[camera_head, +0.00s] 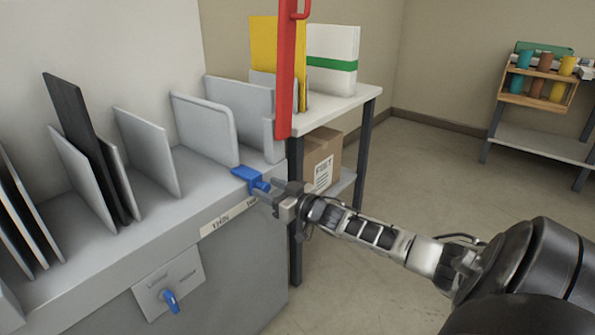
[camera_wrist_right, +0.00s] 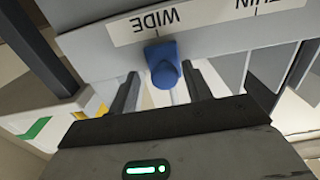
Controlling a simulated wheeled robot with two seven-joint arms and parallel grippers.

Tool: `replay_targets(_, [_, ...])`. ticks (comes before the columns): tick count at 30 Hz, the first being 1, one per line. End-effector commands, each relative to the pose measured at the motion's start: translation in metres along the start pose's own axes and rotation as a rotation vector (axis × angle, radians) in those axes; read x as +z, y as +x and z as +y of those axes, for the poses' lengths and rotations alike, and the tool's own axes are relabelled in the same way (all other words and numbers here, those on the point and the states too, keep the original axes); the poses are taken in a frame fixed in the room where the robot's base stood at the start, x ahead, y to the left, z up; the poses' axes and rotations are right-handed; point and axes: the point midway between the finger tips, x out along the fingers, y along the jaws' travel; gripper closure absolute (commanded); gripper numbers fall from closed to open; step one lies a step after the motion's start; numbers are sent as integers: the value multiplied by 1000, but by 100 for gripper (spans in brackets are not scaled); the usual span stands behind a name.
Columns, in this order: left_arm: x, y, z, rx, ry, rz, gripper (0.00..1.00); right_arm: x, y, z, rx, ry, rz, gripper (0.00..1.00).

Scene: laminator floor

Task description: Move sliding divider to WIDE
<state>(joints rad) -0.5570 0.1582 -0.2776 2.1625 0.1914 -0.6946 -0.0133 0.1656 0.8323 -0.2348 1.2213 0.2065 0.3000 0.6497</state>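The sliding divider's blue tab (camera_head: 249,175) sits on the front edge of the grey machine, near its right end. In the right wrist view the blue knob (camera_wrist_right: 163,65) lies just below the WIDE mark on the white label strip (camera_wrist_right: 205,18); THIN is farther right there. My right gripper (camera_head: 268,194) is at the knob in the head view. In the wrist view its fingers (camera_wrist_right: 162,92) stand apart on either side of the knob, with a visible gap on each side. The gripper partly covers the label in the head view. My left gripper is out of view.
Grey upright panels (camera_head: 205,130) and dark boards (camera_head: 75,120) stand on the machine. A red handle bar (camera_head: 287,80) rises beside the right end. A dial with a blue knob (camera_head: 170,300) is on the front. A side table (camera_head: 350,100) and open floor lie right.

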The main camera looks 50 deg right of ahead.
Motion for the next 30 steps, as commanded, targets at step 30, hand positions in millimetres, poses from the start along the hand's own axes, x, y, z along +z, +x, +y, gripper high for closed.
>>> replay_targets(30, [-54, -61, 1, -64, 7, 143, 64, -1, -146, 0, 0, -1, 1, 51])
